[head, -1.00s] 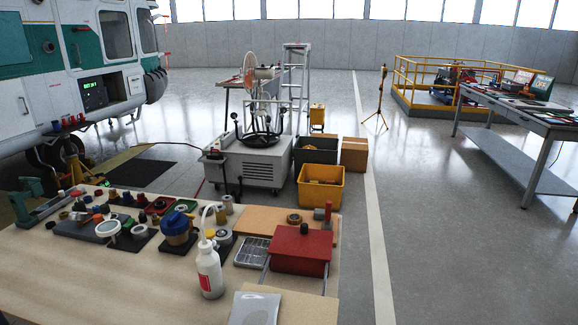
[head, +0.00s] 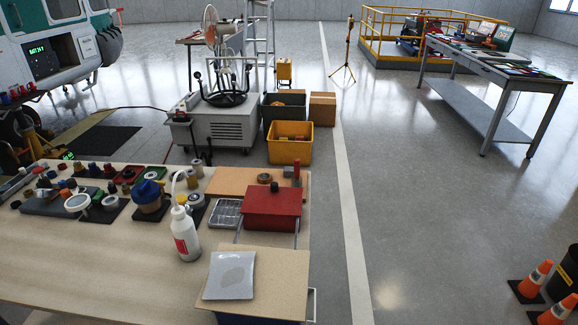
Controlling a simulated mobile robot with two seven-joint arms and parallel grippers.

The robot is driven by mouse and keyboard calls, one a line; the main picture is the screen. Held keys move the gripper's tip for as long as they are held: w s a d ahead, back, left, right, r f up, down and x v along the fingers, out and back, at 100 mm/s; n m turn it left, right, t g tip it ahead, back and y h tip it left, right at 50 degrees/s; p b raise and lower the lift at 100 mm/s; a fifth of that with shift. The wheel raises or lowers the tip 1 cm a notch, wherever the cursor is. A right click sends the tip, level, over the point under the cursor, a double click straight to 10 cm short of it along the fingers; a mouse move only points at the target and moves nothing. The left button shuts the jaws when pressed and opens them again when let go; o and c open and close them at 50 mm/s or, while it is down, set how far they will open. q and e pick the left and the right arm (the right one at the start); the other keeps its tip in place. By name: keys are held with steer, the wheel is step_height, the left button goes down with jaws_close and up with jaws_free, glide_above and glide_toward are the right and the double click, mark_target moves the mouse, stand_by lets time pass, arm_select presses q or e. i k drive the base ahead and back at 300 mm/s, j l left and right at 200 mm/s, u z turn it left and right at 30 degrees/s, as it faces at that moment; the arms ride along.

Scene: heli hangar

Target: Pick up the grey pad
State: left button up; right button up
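A darker grey slab (head: 46,207) lies farther left among small parts. Neither of my grippers is in view.
A white squeeze bottle (head: 184,235) stands just left of the board. A red box (head: 272,208) sits behind it. Small parts crowd the table's (head: 100,262) back left; its front left is bare. Cones (head: 534,279) stand on the floor at right.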

mark_target(288, 172)
steer(key=k+j+u, duration=0.15)
steer(key=k+u, duration=0.15)
steer(key=k, duration=0.35)
steer(key=u, duration=1.8)
steer(key=k+l+u, duration=0.15)
steer(key=l, duration=0.15)
steer(key=l+u, duration=0.15)
steer(key=l, duration=0.15)
steer(key=k+l+u, duration=0.2)
steer(key=k+l, duration=0.15)
steer(key=l, duration=0.25)
steer(key=k+l, duration=0.2)
steer(key=l, duration=0.15)
steer(key=k+l, duration=0.15)
steer(key=l, duration=0.25)
steer(key=k+l, duration=0.15)
steer(key=l, duration=0.25)
steer(key=k+l, duration=0.15)
steer(key=l, duration=0.25)
steer(key=k+l, duration=0.2)
steer(key=l, duration=0.15)
steer(key=k+l, duration=0.15)
steer(key=l, duration=0.25)
steer(key=k+l, duration=0.15)
steer(key=l, duration=0.25)
